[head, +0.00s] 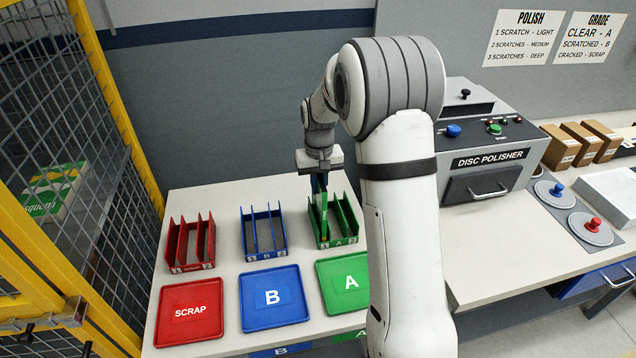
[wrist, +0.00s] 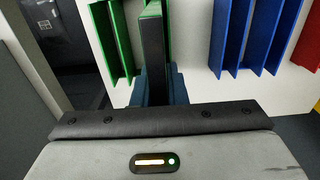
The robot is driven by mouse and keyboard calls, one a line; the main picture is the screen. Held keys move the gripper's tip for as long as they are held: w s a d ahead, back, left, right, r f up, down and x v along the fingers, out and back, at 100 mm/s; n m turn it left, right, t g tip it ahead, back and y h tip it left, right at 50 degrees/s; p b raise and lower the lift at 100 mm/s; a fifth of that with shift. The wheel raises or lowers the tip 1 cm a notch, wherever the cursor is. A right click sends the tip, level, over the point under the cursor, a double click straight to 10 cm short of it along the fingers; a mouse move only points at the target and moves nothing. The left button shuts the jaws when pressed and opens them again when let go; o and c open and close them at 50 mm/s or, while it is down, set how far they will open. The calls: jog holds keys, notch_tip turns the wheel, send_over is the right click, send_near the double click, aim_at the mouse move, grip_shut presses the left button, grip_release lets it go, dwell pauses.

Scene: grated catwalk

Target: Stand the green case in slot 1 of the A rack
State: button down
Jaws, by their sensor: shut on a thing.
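The green case (head: 322,212) hangs upright below my gripper (head: 319,178), which is shut on its upper part. In the head view it is over or in the left side of the green A rack (head: 346,222), where slot 1 is. How deep it sits, and whether it touches a divider, I cannot tell. In the wrist view the case (wrist: 152,45) shows as a dark upright slab with a green edge, between my gripper's fingers (wrist: 152,88). The A rack's green walls (wrist: 122,40) stand beside it on the left. My arm hides part of the scene.
The blue B rack (head: 263,250) and red SCRAP rack (head: 190,262) stand left of the A rack. Red (head: 189,312), blue (head: 273,297) and green (head: 335,283) trays lie in front. The disc polisher (head: 488,150) stands right; a yellow mesh fence (head: 105,130) runs left.

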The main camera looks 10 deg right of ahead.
jog(key=shift+f+b, duration=0.5)
jog(key=shift+f, duration=0.4)
jog(key=c, duration=1)
grip_release()
jog(key=shift+o, duration=0.2)
jog(key=shift+r, duration=0.1)
jog(key=shift+r+p, duration=2.6)
jog(key=shift+r, duration=1.35)
